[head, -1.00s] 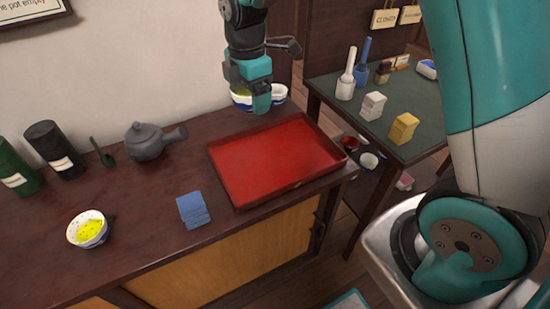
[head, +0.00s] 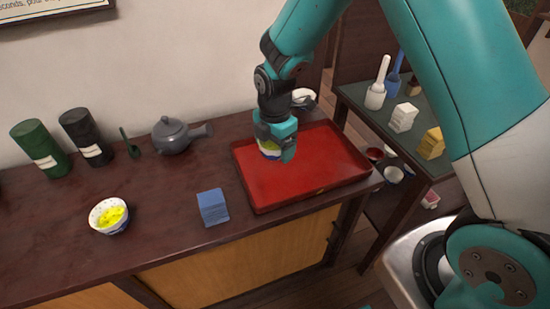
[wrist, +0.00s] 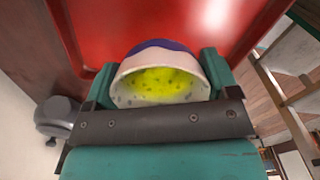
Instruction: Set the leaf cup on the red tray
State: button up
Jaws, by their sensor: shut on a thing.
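The leaf cup, white with a blue band and yellow-green contents, is held in my gripper (head: 276,155). In the head view only part of the cup (head: 268,150) shows, behind the fingers. In the wrist view the cup (wrist: 158,78) sits between the two teal fingers (wrist: 160,85), its mouth facing the camera. The red tray (head: 310,172) lies on the dark counter and is empty. The cup is over the tray's back left part. Whether its base touches the tray is hidden.
A similar bowl with yellow contents (head: 108,216) stands at the left. A blue block (head: 212,206) is left of the tray. A grey teapot (head: 172,136) and dark canisters (head: 86,137) stand along the wall. A white cup (head: 303,98) is behind the tray.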

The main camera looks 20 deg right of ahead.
aim_at(275, 168)
jog(key=shift+f, duration=2.25)
jog(key=shift+f, duration=0.2)
jog(key=o, duration=0.9)
notch_tip(275, 168, up, 12)
jog(key=shift+f, duration=0.1)
jog(key=s+a+r+m+y, duration=0.2)
jog(key=s+r+m, duration=0.5)
jog(key=s, duration=0.5)
jog(key=s+a+r+m+y, duration=0.2)
jog(key=s+r+m, duration=0.5)
jog(key=s, duration=0.6)
jog(key=shift+a+r+m, duration=0.2)
jog(key=shift+a+m, duration=0.2)
jog(key=shift+m, duration=0.4)
